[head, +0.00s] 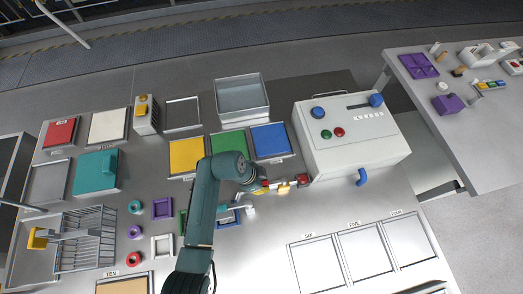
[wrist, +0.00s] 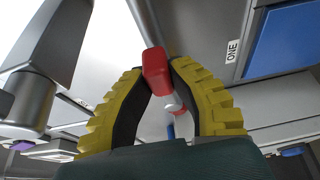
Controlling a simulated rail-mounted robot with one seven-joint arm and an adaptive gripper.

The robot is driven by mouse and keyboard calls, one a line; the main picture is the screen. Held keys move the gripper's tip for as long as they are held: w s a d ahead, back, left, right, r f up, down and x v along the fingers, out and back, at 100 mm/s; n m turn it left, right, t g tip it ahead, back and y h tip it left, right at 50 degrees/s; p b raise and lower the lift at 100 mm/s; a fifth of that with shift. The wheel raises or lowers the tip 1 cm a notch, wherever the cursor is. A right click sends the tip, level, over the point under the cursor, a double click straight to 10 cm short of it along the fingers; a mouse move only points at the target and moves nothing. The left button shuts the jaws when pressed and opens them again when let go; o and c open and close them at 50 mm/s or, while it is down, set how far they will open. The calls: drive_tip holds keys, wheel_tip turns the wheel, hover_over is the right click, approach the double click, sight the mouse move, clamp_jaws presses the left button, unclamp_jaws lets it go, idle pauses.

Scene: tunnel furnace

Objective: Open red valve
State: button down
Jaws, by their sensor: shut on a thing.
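The red valve (head: 303,180) sits at the lower left side of the white control box (head: 352,145). Its red handle (wrist: 155,68) shows in the wrist view between the fingertips. My gripper (head: 286,188), with yellow ribbed fingers, reaches the valve from the left in the head view. In the wrist view my gripper (wrist: 157,76) is shut on the red handle, one finger on each side. The fingers hide part of the valve, and its turn angle is hard to tell.
A blue handle (head: 362,177) sticks out of the box's front. Blue and yellow panels (head: 270,140) (head: 187,155) lie behind my arm. White numbered panels (head: 316,264) lie in front. A wire rack (head: 88,240) stands at left. A side table (head: 460,120) is at right.

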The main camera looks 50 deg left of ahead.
drive_tip(key=shift+s+f, duration=0.1)
drive_tip(key=shift+f, duration=0.1)
drive_tip(key=c, duration=0.9)
unclamp_jaws()
drive_tip(key=shift+r, duration=0.1)
drive_tip(key=v, duration=1.2)
